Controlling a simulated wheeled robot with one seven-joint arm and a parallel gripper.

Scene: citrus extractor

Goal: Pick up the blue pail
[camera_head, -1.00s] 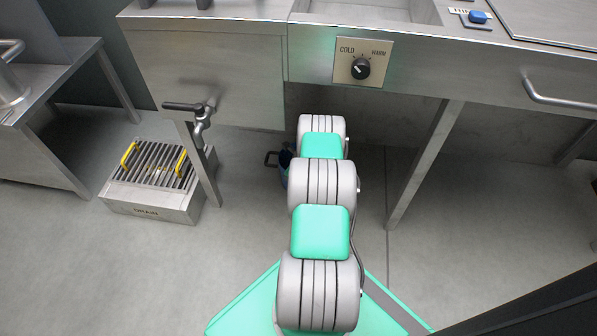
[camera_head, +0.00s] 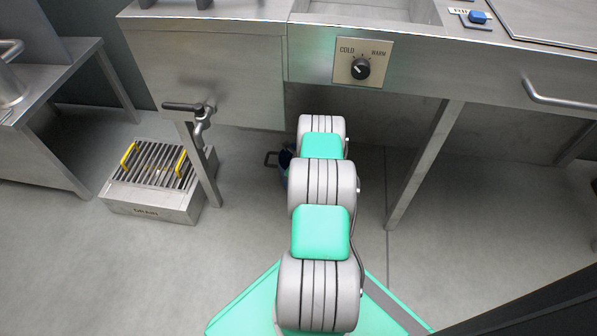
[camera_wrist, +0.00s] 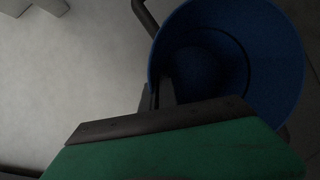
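The blue pail (camera_wrist: 270,50) fills the upper right of the wrist view, and I look into its open mouth. A dark bar like a handle (camera_wrist: 145,18) stands out from its upper left side. My gripper (camera_wrist: 158,92) has its fingertips at the pail's left rim, with the pail wall close by them. Whether the fingers press on the wall is too dark to tell. In the head view only a sliver of the pail (camera_head: 284,165) shows on the floor beside my arm, which hides the rest and the gripper.
A metal counter with a COLD/WARM knob (camera_head: 360,68) stands over the pail's area. A drain box (camera_head: 150,205) with yellow handles and a tap (camera_head: 200,118) are to the left. A counter leg (camera_head: 425,165) stands to the right. The floor at front left is clear.

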